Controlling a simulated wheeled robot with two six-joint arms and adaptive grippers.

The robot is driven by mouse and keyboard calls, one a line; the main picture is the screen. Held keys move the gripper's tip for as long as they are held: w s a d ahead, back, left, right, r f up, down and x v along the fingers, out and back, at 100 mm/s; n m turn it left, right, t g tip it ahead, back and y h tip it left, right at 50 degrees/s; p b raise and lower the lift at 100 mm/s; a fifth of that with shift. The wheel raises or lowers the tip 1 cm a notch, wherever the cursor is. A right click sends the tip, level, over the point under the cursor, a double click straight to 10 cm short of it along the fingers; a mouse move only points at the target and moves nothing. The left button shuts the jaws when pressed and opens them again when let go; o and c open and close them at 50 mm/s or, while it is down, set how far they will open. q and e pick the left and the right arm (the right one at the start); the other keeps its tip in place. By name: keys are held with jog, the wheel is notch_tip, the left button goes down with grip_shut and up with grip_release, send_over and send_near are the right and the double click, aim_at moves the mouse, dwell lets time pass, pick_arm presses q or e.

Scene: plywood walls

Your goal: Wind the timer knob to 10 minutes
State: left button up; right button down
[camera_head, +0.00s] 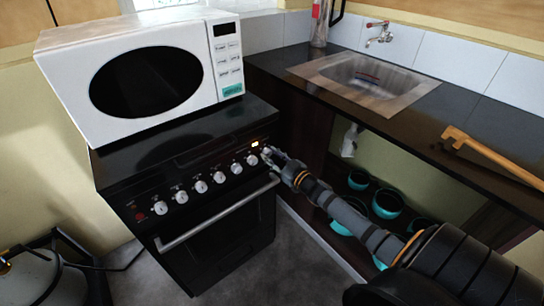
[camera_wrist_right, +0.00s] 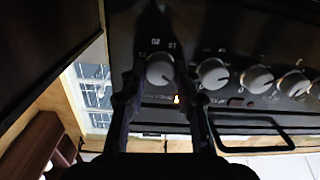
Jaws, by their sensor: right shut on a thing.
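The timer knob (camera_wrist_right: 160,68) is the end knob on the black stove's (camera_head: 232,241) front panel, at the right end of the row in the head view. It is pale grey and round, with markings printed around it. My right gripper (camera_head: 271,156) reaches it from the right. In the wrist view its fingers stand on either side of the knob and are shut on it. The head view mostly hides this knob behind the gripper. The knob's exact angle is hard to read. My left gripper is not in view.
Several other white knobs (camera_head: 219,177) line the panel, above the oven handle (camera_head: 218,215). A white microwave (camera_head: 213,91) sits on the stove. To the right is a dark counter (camera_head: 420,125) with a sink (camera_head: 365,76) and a wooden-handled tool (camera_head: 490,155).

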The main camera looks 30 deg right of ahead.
dwell(0.9)
jog(key=c, duration=1)
grip_release()
jog(key=s+d, duration=0.1)
jog(key=s, duration=1.1)
jog(key=shift+d, duration=0.2)
